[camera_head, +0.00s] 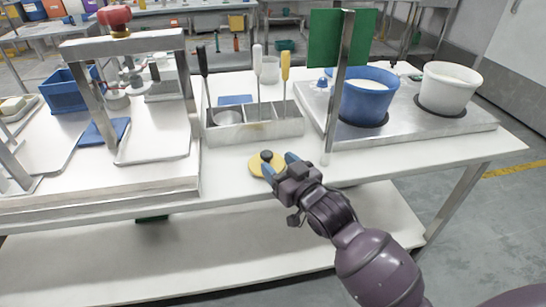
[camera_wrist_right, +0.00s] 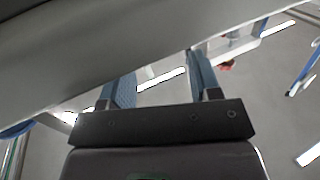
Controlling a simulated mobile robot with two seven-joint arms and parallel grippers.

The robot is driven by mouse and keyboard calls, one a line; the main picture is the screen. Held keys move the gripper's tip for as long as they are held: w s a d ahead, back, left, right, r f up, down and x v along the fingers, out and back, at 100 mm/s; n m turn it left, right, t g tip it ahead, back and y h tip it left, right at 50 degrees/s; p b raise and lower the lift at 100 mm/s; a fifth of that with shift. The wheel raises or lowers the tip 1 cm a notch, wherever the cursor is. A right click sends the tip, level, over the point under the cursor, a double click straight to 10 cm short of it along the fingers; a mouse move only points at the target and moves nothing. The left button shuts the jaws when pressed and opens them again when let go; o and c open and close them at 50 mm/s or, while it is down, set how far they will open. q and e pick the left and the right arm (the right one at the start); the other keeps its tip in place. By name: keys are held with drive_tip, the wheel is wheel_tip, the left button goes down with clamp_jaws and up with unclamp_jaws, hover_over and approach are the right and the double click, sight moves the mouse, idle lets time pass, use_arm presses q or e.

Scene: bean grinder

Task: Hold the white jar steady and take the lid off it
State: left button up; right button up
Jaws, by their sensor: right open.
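A round yellow lid (camera_head: 256,168) with a dark knob (camera_head: 267,156) shows near the table's front edge in the head view. I cannot tell whether it lies on the table or on a white body that blends into it. A small white jar (camera_head: 269,70) stands farther back, behind the metal tray. My right gripper (camera_head: 279,165) is at the lid's right side, its blue fingertips apart and close to the knob; contact is unclear. In the right wrist view my open fingers (camera_wrist_right: 162,75) hold nothing visible. My left gripper is not in view.
A metal tray (camera_head: 285,130) with upright-handled tools stands behind the lid. A metal post (camera_head: 335,110) with a green panel, a blue bucket (camera_head: 368,98) and a white bucket (camera_head: 447,90) are to the right. A metal frame (camera_head: 190,90) stands left. The front right tabletop is clear.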

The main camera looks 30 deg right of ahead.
use_arm(q)
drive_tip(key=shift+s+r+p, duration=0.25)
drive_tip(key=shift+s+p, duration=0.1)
drive_tip(key=shift+p, duration=0.15)
use_arm(e)
drive_tip(key=s, duration=0.7)
drive_tip(key=shift+s+d, duration=0.25)
drive_tip(key=shift+d, duration=0.15)
drive_tip(key=s+d+f+g+h, duration=0.1)
drive_tip(key=s+f+g, duration=0.3)
drive_tip(key=s+f, duration=0.75)
drive_tip(key=s+f+g+h, duration=0.1)
drive_tip(key=s+f+g, duration=0.3)
drive_tip(key=s+f, duration=0.75)
use_arm(q)
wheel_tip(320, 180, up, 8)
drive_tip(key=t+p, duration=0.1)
drive_tip(key=p, duration=0.8)
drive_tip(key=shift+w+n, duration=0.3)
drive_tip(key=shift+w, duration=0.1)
use_arm(e)
wheel_tip(320, 180, up, 11)
drive_tip(key=s+t, duration=0.1)
drive_tip(key=shift+s+d, duration=0.15)
drive_tip(key=shift+s, duration=0.2)
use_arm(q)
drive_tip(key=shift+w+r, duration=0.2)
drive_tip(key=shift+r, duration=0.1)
use_arm(e)
drive_tip(key=shift+r, duration=0.1)
